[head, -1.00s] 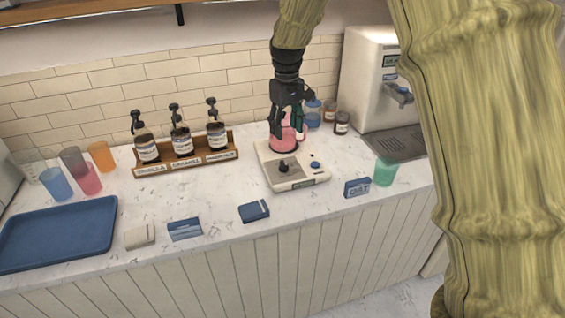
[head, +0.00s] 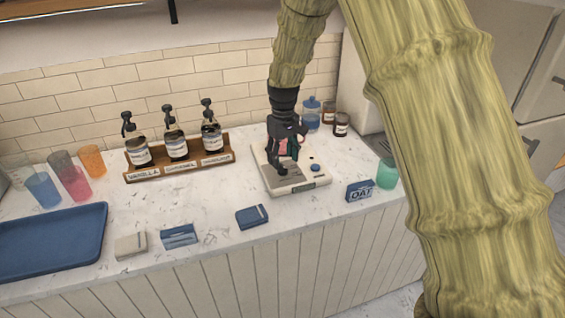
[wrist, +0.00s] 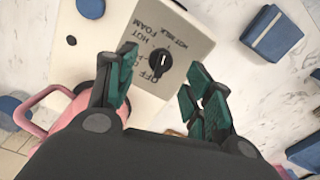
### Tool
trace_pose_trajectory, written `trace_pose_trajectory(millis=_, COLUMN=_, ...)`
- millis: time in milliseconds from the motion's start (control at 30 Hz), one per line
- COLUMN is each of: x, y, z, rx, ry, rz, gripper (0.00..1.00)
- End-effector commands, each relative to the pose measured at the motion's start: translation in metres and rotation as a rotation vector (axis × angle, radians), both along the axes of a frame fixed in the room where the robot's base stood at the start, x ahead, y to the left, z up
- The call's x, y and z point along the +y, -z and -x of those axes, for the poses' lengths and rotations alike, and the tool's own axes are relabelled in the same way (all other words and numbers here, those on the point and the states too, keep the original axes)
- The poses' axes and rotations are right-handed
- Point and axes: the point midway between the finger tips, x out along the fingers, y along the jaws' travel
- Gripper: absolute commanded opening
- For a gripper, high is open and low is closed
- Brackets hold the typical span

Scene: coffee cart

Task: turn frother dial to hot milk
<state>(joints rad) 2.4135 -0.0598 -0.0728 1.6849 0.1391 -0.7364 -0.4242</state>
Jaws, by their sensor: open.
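The frother (head: 302,186) is a cream-coloured base on the counter. Its black dial (wrist: 160,62) shows in the wrist view on a grey plate marked OFF, HOT, FOAM and HOT MILK. The dial's exact setting is hard to read. A pink jug (wrist: 75,145) stands on the frother behind the dial. My gripper (wrist: 163,88) is open and empty, with its teal fingertips apart on either side of the dial. In the head view my gripper (head: 281,170) is above the frother and hides the dial and most of the jug. I cannot tell whether a fingertip touches anything.
A blue button (head: 315,168) is on the frother's right. An oat carton (head: 359,191) and a green cup (head: 387,174) stand to the right. A blue box (head: 252,217) lies in front. A rack of syrup bottles (head: 181,167) stands left, beyond clear counter.

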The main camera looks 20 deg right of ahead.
Motion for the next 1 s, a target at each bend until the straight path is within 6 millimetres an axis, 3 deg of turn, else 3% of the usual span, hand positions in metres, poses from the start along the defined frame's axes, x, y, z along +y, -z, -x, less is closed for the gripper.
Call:
trace_pose_trajectory(millis=300, x=0.001, y=0.031, z=0.000, rx=0.001, ry=-0.002, rz=0.001, gripper=0.52)
trace_pose_trajectory(millis=667, x=0.001, y=0.036, z=0.000, rx=0.000, ry=-0.002, rz=0.001, gripper=0.52)
trace_pose_trajectory(millis=933, x=0.001, y=0.035, z=0.000, rx=0.000, ry=-0.002, rz=0.001, gripper=0.06)
trace_pose_trajectory(millis=1000, x=0.001, y=0.035, z=0.000, rx=0.000, ry=-0.002, rz=0.001, gripper=0.04)
